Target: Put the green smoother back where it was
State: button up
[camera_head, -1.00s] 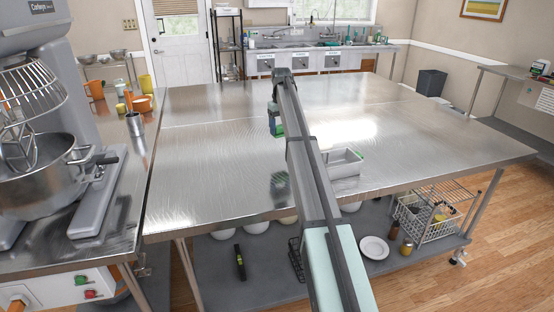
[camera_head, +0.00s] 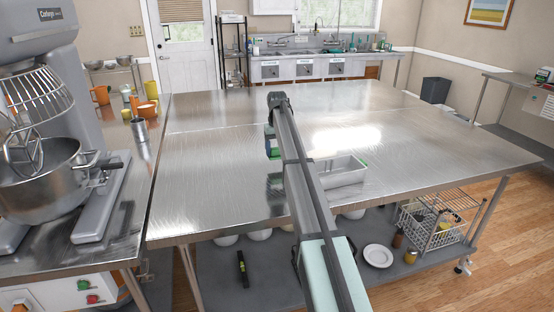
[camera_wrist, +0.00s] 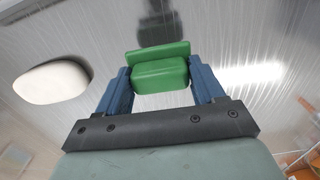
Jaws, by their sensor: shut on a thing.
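The green smoother (camera_wrist: 160,72) is a small block with a flat plate along its far side. It is held between the two blue fingers of my gripper (camera_wrist: 160,88) in the wrist view. In the head view, my gripper (camera_head: 272,150) hangs above the steel table, left of a grey tray (camera_head: 347,176). A green bit of the smoother (camera_head: 274,156) shows at its fingertips. A dark reflection lies on the table below it, apart from it. My arm hides part of the tray's left side.
The steel table (camera_head: 215,150) is mostly bare around my gripper. A small green thing shows at the tray's far right corner. A stand mixer (camera_head: 40,150) is on the left counter, with orange and yellow cups behind it. Bowls and a wire basket (camera_head: 437,225) are on the lower shelf.

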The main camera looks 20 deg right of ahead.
aim_at(277, 157)
jog(key=shift+f, duration=2.1)
jog(key=shift+f, duration=0.15)
jog(key=o, duration=1.1)
notch_tip(277, 157, up, 12)
jog(key=shift+r, duration=0.2)
